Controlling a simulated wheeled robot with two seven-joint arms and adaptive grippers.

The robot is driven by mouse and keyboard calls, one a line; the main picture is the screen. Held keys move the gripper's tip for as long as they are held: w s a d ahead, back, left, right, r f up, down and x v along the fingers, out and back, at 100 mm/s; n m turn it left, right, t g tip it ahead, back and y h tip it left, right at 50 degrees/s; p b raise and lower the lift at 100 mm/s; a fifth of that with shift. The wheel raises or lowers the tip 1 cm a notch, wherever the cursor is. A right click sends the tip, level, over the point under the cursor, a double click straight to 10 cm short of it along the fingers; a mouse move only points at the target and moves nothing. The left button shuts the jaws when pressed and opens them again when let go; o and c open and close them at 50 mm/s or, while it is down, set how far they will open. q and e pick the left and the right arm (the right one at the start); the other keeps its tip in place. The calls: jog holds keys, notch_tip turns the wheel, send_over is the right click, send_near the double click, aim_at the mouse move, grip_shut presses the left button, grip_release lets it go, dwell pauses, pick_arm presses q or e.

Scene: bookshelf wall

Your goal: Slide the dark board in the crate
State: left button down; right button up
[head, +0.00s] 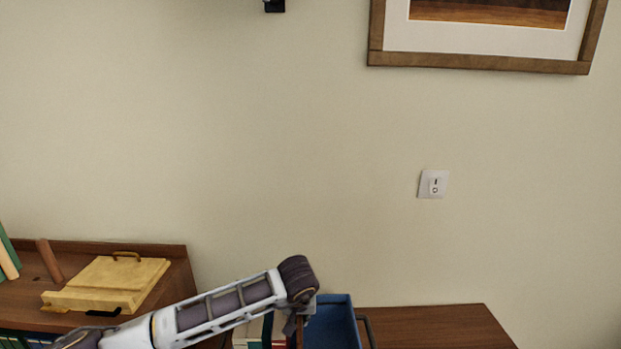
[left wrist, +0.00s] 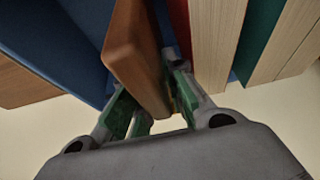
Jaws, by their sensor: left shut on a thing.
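The dark board (left wrist: 135,50) is a brown slab with rounded edges, upright in the left wrist view. My left gripper (left wrist: 153,92) is shut on it, with a green-padded finger on each side. The blue crate (left wrist: 60,30) shows behind and left of the board; it also shows in the head view (head: 335,325), right of my left gripper (head: 292,325). The board's far end is hidden, so how deep it sits in the crate cannot be told. My right gripper is not in view.
Upright books with red and green covers (left wrist: 220,45) stand close on the board's right in the left wrist view. In the head view, a yellow wooden box (head: 115,280) lies on the left shelf. The wooden top (head: 430,325) right of the crate is clear.

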pick_arm(q)
jog(key=shift+d, duration=0.1)
jog(key=shift+w+d+b, duration=0.1)
jog(key=shift+d+b, duration=1)
jog(key=shift+d, duration=1.45)
jog(key=shift+b, duration=0.35)
jog(key=c, duration=1.3)
grip_release()
jog(key=shift+r, duration=0.15)
jog(key=shift+v, duration=5.9)
